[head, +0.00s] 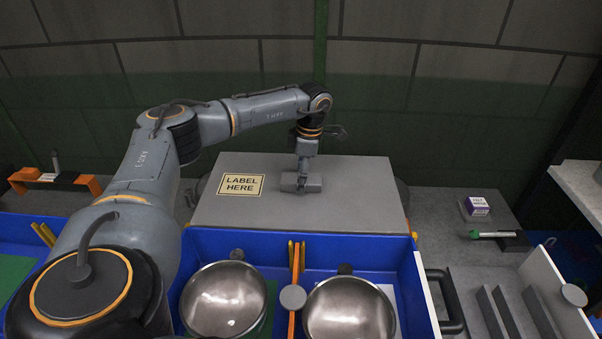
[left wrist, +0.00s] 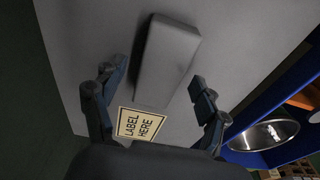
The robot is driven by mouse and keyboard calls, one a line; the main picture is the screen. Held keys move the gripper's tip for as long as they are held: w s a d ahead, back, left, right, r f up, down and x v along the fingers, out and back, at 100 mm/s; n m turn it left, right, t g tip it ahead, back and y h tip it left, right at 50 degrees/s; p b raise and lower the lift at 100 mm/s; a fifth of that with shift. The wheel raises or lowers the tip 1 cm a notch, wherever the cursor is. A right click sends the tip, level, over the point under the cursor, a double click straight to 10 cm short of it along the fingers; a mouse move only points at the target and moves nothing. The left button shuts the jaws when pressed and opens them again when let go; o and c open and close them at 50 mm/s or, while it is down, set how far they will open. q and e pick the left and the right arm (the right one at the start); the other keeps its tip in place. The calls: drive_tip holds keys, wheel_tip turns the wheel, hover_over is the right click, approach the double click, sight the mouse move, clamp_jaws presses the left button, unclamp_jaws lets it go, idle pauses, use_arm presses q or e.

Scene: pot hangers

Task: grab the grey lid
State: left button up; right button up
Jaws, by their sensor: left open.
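The grey lid (head: 350,204) is a flat grey rectangle with a raised block handle (head: 313,183) and a "LABEL HERE" sticker (head: 241,185). It lies behind the blue bin. My left gripper (head: 302,184) points down over the handle, and its fingers partly hide it. In the left wrist view, my left gripper (left wrist: 157,76) is open, with one finger on each side of the near end of the handle (left wrist: 167,55). The grey lid (left wrist: 85,25) fills the background there. I cannot tell whether the fingers touch it. My right gripper is not in view.
Two shiny metal pans (head: 224,298) (head: 349,309) hang in the blue bin (head: 330,250) in front of the lid. A purple-and-white box (head: 477,206) and a green-and-white marker (head: 494,234) lie to the right. A tiled wall stands close behind.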

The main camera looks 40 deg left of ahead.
use_arm(q)
drive_tip(key=shift+c, duration=0.4)
drive_tip(key=c, duration=1.4)
clamp_jaws()
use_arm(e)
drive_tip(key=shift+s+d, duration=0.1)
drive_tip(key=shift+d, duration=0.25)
use_arm(q)
drive_tip(key=shift+r, duration=0.15)
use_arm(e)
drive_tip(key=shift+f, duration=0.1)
